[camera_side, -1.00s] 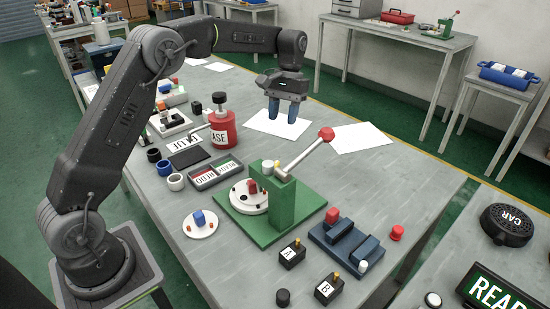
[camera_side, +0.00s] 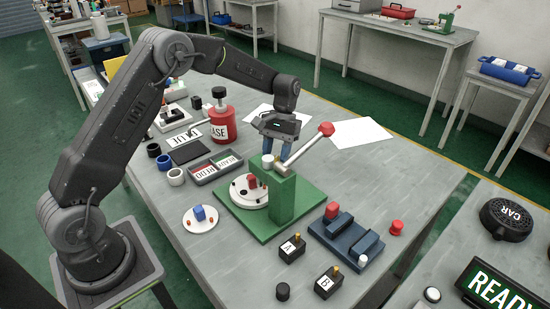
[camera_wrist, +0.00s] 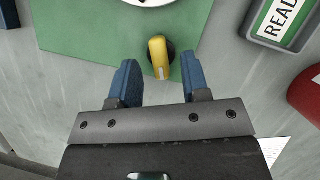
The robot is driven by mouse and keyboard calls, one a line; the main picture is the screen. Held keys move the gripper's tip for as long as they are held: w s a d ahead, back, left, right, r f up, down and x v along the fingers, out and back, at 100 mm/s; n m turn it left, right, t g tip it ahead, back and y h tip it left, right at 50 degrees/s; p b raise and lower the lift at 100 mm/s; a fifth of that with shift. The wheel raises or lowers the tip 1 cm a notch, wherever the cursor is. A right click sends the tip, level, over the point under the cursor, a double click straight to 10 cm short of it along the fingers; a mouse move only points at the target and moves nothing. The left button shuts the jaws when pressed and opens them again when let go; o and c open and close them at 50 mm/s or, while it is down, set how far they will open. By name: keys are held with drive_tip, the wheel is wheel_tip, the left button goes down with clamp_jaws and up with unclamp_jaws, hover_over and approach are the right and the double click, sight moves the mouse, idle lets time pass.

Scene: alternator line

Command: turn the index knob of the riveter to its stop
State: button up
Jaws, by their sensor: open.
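The riveter's green column (camera_side: 288,202) stands on a green base (camera_side: 262,232) with a white round plate (camera_side: 243,196) on it; its lever ends in a red ball (camera_side: 326,129). In the wrist view the index knob, a yellow bar on a dark round seat (camera_wrist: 159,58), sits at the edge of the green base. The knob does not show in the side view. My gripper (camera_side: 276,146) is behind the column in the side view, its blue fingers partly hidden. In the wrist view the open fingers (camera_wrist: 157,66) appear on either side of the knob; contact does not show.
A red can (camera_side: 222,126) and a red-and-green label tray (camera_side: 215,168) stand left of the riveter. A blue fixture (camera_side: 345,240) and two black blocks marked A (camera_side: 291,250) and B (camera_side: 328,283) stand in front. White sheets lie behind.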

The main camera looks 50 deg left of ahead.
drive_tip(key=shift+x, duration=1)
clamp_jaws()
